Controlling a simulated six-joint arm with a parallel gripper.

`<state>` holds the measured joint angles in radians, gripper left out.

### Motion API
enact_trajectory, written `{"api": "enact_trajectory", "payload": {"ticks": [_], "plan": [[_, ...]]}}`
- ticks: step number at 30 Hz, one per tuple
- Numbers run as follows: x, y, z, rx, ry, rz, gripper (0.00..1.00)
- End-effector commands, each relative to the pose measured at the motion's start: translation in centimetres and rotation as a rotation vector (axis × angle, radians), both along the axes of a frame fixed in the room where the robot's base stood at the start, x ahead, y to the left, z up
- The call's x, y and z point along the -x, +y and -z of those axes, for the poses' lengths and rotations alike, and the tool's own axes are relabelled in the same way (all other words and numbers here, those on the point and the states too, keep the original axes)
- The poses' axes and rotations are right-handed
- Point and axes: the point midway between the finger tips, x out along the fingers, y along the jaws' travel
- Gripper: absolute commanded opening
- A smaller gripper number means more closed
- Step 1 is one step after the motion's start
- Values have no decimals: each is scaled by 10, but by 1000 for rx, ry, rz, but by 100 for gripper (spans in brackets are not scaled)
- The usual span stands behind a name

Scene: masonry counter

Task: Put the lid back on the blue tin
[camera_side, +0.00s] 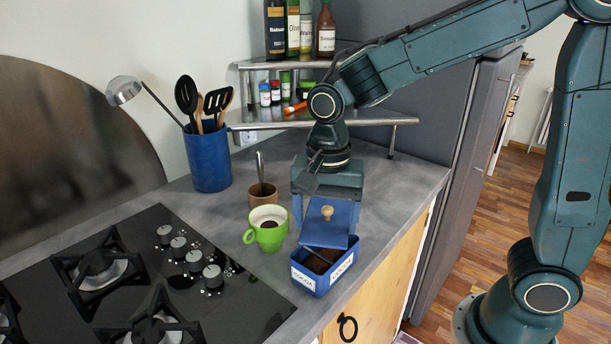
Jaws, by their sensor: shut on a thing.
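The blue tin (318,280) stands open near the counter's front edge, with white labels reading COCOA and dark powder inside. A thin dark handle, perhaps a scoop's, lies across its opening. The blue lid (325,232) with its round wooden knob (327,212) is tilted, its knob face turned toward the camera, over the back part of the tin. My gripper (327,197) is above and behind the lid and shut on it. The exact grip is partly hidden by the lid. I cannot tell whether the lid's lower edge touches the tin.
A green cup (268,236) stands close left of the tin, with a brown pot (262,196) behind it. The black hob (150,280) fills the front left. A blue utensil holder (208,160) and a metal shelf (340,120) with bottles and jars stand behind. Grey counter is free to the right.

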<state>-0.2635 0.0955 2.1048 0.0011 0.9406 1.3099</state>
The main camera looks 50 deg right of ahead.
Motion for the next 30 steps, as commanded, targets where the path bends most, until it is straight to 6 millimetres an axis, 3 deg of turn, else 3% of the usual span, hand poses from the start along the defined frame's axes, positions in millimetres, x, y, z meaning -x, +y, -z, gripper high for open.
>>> {"api": "enact_trajectory", "payload": {"ticks": [21,30], "plan": [[0,0,47,1,2,1,52],[0,0,56,0,0,1,52]]}}
